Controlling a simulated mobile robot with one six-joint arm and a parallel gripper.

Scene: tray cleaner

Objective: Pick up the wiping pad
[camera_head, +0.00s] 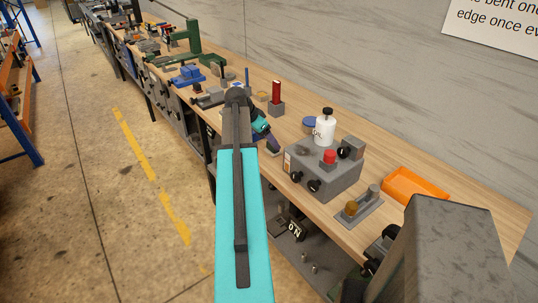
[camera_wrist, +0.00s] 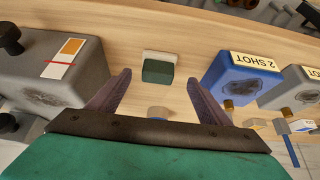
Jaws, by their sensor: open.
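The likely wiping pad is a small block with a dark green face and a pale top edge (camera_wrist: 157,72). It lies on the wooden bench in the wrist view, ahead of my gripper and roughly centred between its fingers. My gripper (camera_wrist: 160,80) is open, with its two dark fingers spread and nothing held between them. Whether the fingertips reach the pad's sides in depth is hard to tell. In the head view my gripper (camera_head: 272,146) is over the bench's front part, left of the grey machine; I cannot make out the pad there.
A grey box-shaped machine (camera_wrist: 62,70) stands left of the fingers, and a blue box (camera_wrist: 240,78) labelled "2 SHOT" stands to the right. In the head view, an orange tray (camera_head: 414,187) and a white bottle (camera_head: 325,130) are farther right. Bare wood surrounds the pad.

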